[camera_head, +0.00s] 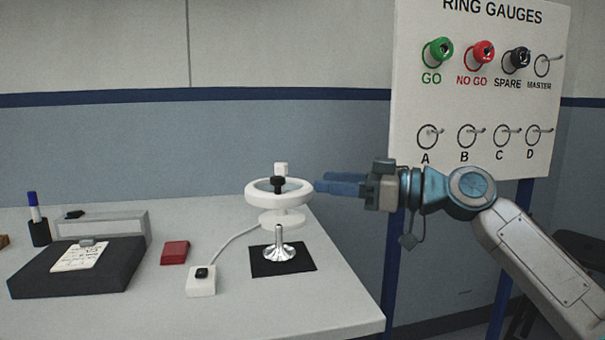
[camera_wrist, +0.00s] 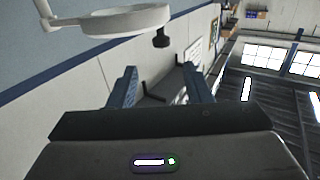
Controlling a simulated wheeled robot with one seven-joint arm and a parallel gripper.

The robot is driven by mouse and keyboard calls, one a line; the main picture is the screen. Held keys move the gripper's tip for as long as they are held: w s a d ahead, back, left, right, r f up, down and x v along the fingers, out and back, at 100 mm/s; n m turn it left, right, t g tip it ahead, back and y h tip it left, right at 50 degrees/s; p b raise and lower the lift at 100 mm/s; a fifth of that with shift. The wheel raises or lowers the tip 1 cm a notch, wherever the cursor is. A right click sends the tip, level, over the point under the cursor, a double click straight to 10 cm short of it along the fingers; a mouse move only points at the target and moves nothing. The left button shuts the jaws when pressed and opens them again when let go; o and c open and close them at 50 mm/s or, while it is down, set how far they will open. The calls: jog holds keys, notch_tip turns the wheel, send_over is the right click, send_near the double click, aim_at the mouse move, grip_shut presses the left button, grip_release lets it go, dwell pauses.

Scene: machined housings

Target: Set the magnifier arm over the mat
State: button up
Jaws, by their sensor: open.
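The magnifier (camera_head: 307,187) is a white ring-shaped head with a black knob (camera_head: 278,184) on its near side. In the head view the head appears above the black mat (camera_head: 262,268) and a shiny metal stand (camera_head: 279,250). The white head also shows at the top left of the wrist view (camera_wrist: 115,20), with the black knob (camera_wrist: 161,39) beside it. My gripper (camera_head: 320,183) is at the head's right side, its blue fingers pointing left. The fingers (camera_wrist: 158,88) are apart with nothing between them. I cannot tell whether a fingertip touches the ring.
A white switch box (camera_head: 201,281) with a cable, a red block (camera_head: 174,252), a dark box with a paper (camera_head: 80,257) and a pen cup (camera_head: 39,232) stand on the bench (camera_head: 300,318). The ring gauge board (camera_head: 480,120) stands behind my arm.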

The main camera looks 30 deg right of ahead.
jog(key=v, duration=0.3)
jog(key=shift+s+d, duration=0.25)
jog(key=shift+a+p, duration=0.1)
jog(key=shift+p, duration=0.2)
